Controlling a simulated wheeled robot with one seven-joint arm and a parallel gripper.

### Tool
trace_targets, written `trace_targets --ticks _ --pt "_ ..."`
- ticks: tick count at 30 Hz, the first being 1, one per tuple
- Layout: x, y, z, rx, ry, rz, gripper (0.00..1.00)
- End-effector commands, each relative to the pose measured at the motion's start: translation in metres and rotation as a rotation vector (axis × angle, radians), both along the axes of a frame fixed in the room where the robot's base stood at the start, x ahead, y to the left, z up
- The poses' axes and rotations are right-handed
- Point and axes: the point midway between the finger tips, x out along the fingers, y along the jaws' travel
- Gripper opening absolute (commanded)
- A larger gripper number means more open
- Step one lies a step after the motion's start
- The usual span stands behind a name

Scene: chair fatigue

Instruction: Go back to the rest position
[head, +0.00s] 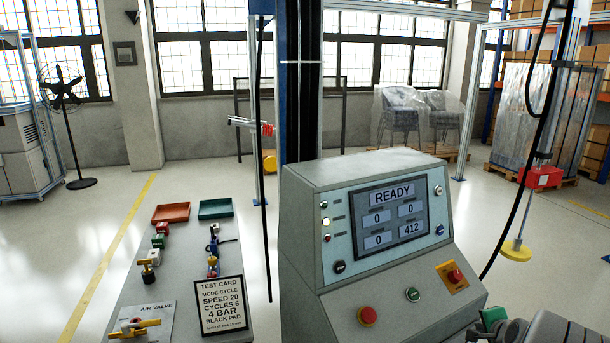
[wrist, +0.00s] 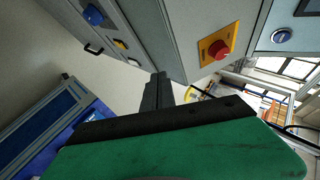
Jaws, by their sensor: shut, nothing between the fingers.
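My gripper (wrist: 158,80) shows in the wrist view with its green body across the bottom and its two dark fingers together, with nothing between them. In the head view, part of its green and dark end (head: 490,322) and a grey arm link are at the bottom right corner, beside the lower right of the control console (head: 310,300). The console screen (head: 391,217) reads READY, with 0, 0, 0 and 412. A red button on a yellow plate (head: 452,276) is on the console; it also shows in the wrist view (wrist: 219,50), apart from the fingers.
A narrow bench (head: 170,262) at left holds a red tray (head: 171,212), a green tray (head: 215,208), several small fittings, an air valve (head: 134,328) and a test card (head: 221,306). A hanging actuator with a yellow pad (head: 516,250) is at right.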

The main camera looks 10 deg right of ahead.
Motion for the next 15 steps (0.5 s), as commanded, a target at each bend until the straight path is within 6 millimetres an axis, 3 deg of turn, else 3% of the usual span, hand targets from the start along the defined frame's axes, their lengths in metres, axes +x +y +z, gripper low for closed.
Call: trace_targets --ticks 3,7,11,15 --pt "-0.052 0.04 -0.058 -0.007 0.281 0.19 0.0" --pt "-0.131 0.098 -0.087 0.024 0.578 0.468 0.0" --pt "-0.187 0.174 -0.067 0.055 0.784 0.763 0.0" --pt "-0.213 0.257 -0.015 0.0 0.918 0.98 0.0"
